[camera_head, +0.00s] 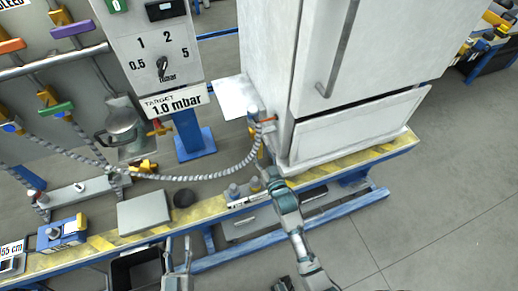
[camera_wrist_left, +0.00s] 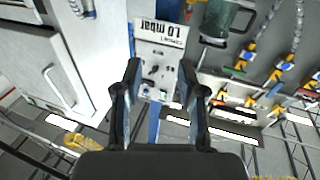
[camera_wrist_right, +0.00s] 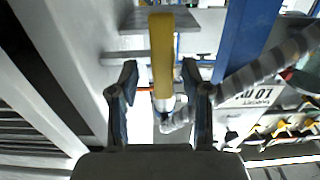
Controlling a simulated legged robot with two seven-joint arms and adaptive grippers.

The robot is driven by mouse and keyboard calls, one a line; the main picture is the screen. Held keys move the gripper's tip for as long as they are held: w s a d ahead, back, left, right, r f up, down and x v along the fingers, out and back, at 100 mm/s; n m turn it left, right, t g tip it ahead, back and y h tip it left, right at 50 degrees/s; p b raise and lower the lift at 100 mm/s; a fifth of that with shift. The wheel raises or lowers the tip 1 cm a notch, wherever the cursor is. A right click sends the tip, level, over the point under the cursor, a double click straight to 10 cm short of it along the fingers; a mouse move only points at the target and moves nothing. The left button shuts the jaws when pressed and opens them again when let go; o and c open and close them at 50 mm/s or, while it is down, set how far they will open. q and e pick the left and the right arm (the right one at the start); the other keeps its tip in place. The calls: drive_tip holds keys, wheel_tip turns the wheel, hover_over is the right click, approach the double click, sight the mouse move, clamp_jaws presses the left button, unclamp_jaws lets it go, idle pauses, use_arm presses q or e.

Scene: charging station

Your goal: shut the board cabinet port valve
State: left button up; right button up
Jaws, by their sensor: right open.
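The white board cabinet (camera_head: 270,70) stands on the bench at the right of the head view. At its lower left edge is the port valve, with an upright yellow lever (camera_head: 257,143) and a grey ribbed hose (camera_head: 215,176) attached. My right gripper (camera_head: 264,168) is at the valve and partly hides it. In the right wrist view the yellow lever (camera_wrist_right: 162,58) stands between the spread fingers of the right gripper (camera_wrist_right: 160,88), with gaps on both sides. My left gripper (camera_head: 177,252) is low in front of the bench, open and empty (camera_wrist_left: 159,90).
A grey panel with a dial (camera_head: 163,67) and a "TARGET 1.0 mbar" sign (camera_head: 176,104) stands left of the cabinet. The bench (camera_head: 345,158) holds a grey box (camera_head: 144,212) and a black round part (camera_head: 184,198). Floor (camera_head: 440,190) is clear at right.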

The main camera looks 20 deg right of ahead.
drive_tip(key=shift+w+a, duration=0.15)
drive_tip(key=shift+w, duration=0.75)
use_arm(q)
drive_tip(key=shift+s+a+r+t, duration=0.1)
drive_tip(key=shift+a+r+t, duration=0.05)
drive_tip(key=shift+r+t, duration=0.5)
use_arm(e)
drive_tip(key=shift+w+a+r, duration=0.1)
drive_tip(key=shift+w, duration=0.05)
clamp_jaws()
drive_tip(key=shift+d, duration=0.2)
